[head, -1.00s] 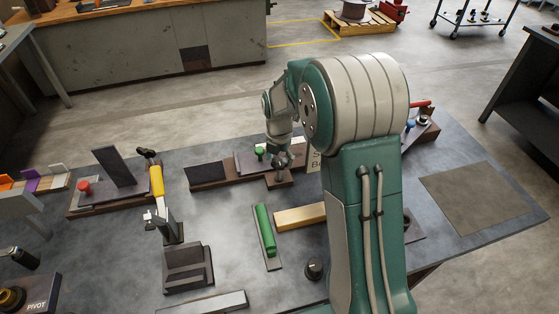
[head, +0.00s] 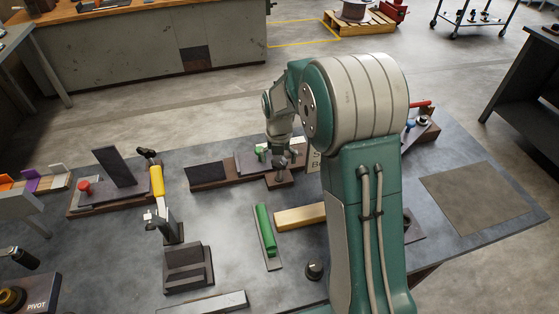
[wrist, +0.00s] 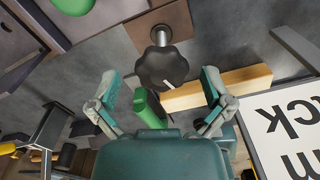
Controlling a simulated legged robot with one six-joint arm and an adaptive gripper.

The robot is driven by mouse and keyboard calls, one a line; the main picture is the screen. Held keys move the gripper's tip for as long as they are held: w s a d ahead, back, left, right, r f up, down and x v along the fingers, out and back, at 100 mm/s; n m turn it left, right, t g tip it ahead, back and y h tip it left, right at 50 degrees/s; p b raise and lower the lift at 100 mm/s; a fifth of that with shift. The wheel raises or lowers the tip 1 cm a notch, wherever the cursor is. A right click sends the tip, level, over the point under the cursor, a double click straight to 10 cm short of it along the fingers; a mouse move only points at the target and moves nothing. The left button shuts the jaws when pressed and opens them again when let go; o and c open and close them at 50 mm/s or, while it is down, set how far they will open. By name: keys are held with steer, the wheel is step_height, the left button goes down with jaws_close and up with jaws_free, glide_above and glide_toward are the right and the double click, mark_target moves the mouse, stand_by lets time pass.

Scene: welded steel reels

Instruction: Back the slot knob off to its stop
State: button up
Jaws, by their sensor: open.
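A black lobed knob (wrist: 162,66) on a metal stem stands out from a brown block (wrist: 160,22) in the wrist view; I take it for the slot knob. My gripper (wrist: 159,78) is open, with one finger on each side of the knob and a visible gap to both. In the head view my gripper (head: 281,152) is over the small brown block (head: 280,178) at the front of the fixture, and it partly hides the knob (head: 282,163). I cannot tell how far the knob is screwed in.
A green knob (head: 260,152) sits close by on the same fixture. A green-handled piece (head: 266,230) and a wooden bar (head: 300,217) lie in front. A white lettered sign (wrist: 290,130) is close on the right in the wrist view. A yellow-handled clamp (head: 157,182) stands left.

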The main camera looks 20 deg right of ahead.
mark_target(279, 161)
steer(key=shift+r, duration=3.55)
